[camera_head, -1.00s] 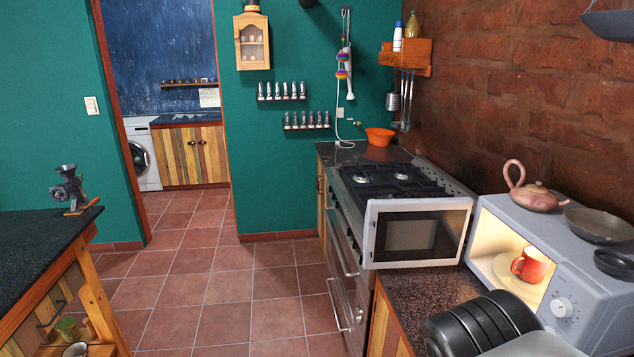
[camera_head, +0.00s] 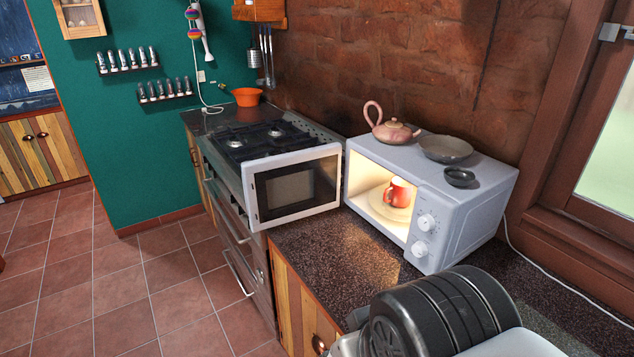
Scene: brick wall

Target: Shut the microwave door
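The white microwave (camera_head: 462,205) stands on the dark speckled counter at the right, against the brick wall. Its door (camera_head: 291,186) is wide open, swung out to the left on its left-side hinge, in front of the stove. The lit inside shows a red cup (camera_head: 397,195) on the pale turntable plate (camera_head: 376,206). Two knobs sit on the front panel at the right of the opening. The black and white parts at the bottom (camera_head: 440,318) look like my own arm. My gripper's fingers cannot be made out.
A pink teapot (camera_head: 392,127), a grey pan (camera_head: 445,149) and a small dark bowl (camera_head: 459,177) sit on top of the microwave. The stove (camera_head: 250,141) is behind the door. The counter (camera_head: 325,243) in front of the microwave is clear. Tiled floor (camera_head: 130,280) is free at left.

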